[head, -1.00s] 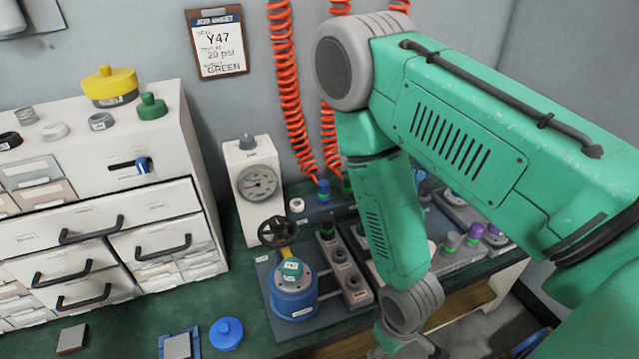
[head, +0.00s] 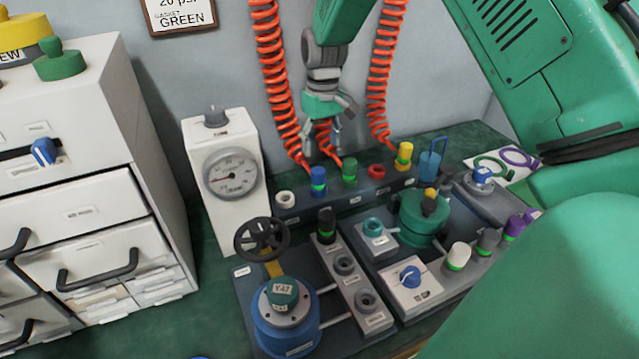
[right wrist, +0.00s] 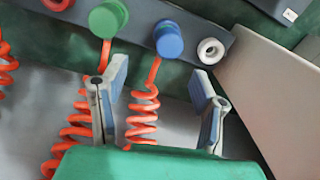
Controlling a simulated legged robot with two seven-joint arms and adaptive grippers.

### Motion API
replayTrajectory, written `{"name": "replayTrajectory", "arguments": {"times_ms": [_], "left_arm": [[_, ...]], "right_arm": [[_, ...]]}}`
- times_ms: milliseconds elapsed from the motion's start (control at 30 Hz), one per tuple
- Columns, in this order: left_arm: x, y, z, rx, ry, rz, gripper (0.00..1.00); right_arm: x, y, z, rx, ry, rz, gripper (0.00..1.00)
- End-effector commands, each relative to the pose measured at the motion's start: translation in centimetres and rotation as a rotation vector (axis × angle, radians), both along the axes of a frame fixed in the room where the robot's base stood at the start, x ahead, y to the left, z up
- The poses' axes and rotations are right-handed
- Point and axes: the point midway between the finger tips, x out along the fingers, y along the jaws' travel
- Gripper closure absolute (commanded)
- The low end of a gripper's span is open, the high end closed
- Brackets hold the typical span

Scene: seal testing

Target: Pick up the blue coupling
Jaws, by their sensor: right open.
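The blue coupling (head: 318,181) stands upright in the grey rail at the back of the bench, with an orange coiled hose leading to it. In the right wrist view the blue coupling (right wrist: 168,40) lies ahead of the fingers, roughly between their lines. My right gripper (head: 322,140) hangs pointing down in front of the wall, above and behind the rail. Its fingers (right wrist: 160,85) are apart with nothing held, and the orange hose shows between them. My left gripper is not in view.
A green coupling (head: 349,170) and a yellow coupling (head: 404,155) stand along the same rail. A white ring (head: 285,198) sits left of the blue coupling. The white gauge box (head: 224,176) stands further left. Orange coiled hoses (head: 272,75) hang on both sides of the gripper.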

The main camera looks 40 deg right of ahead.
Motion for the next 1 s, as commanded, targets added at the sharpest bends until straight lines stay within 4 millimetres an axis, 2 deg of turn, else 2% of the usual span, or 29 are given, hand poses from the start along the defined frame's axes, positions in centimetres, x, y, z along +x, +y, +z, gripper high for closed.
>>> {"name": "replayTrajectory", "arguments": {"times_ms": [33, 100, 367, 700, 967, 1000], "left_arm": [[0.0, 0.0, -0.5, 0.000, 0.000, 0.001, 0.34], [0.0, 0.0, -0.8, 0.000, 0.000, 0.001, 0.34], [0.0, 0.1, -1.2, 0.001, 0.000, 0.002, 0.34], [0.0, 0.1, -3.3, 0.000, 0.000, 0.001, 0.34], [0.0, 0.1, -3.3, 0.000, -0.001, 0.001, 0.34], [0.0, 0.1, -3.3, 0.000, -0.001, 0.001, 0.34]], "right_arm": [[0.0, 0.2, -1.2, -0.003, 0.002, 0.002, 0.45], [0.0, 0.5, -2.2, -0.006, 0.002, 0.002, 0.45], [0.0, 0.4, -3.9, -0.004, -0.001, 0.002, 0.45], [-0.5, -0.1, -8.8, 0.000, 0.001, 0.002, 0.45], [-0.5, 0.4, -8.8, -0.006, -0.001, 0.002, 0.45], [-0.5, 0.5, -8.7, -0.007, -0.001, 0.002, 0.52]]}}
